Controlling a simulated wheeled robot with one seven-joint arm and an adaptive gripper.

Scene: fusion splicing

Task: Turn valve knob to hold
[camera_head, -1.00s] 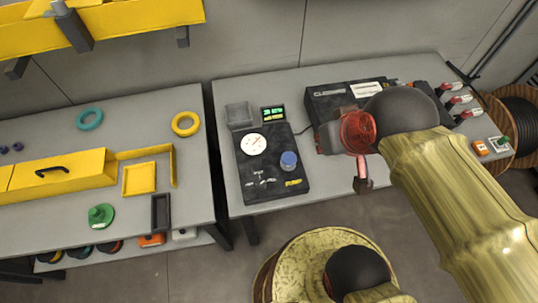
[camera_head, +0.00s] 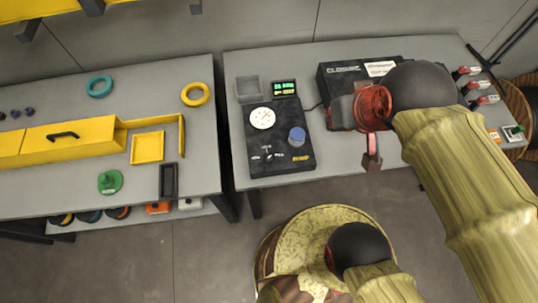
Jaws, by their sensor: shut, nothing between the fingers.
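A black pump panel (camera_head: 255,132) lies on the grey table in the middle of the head view. It carries a round white dial gauge (camera_head: 262,118), a blue capped knob (camera_head: 297,136) and a small dark valve knob (camera_head: 267,153) with white position labels around it. The labels and the knob's exact setting are too small to read. My gripper (camera_head: 371,163) is to the right of the panel, by the table's front edge, apart from the valve knob. Its fingers are shut and hold nothing.
A green-lit display (camera_head: 284,88) and a grey tray (camera_head: 248,89) stand behind the panel. A black case (camera_head: 330,77) is at the back right, partly hidden by my arm. The left table (camera_head: 60,190) holds a yellow box (camera_head: 70,142) and rings, across a gap.

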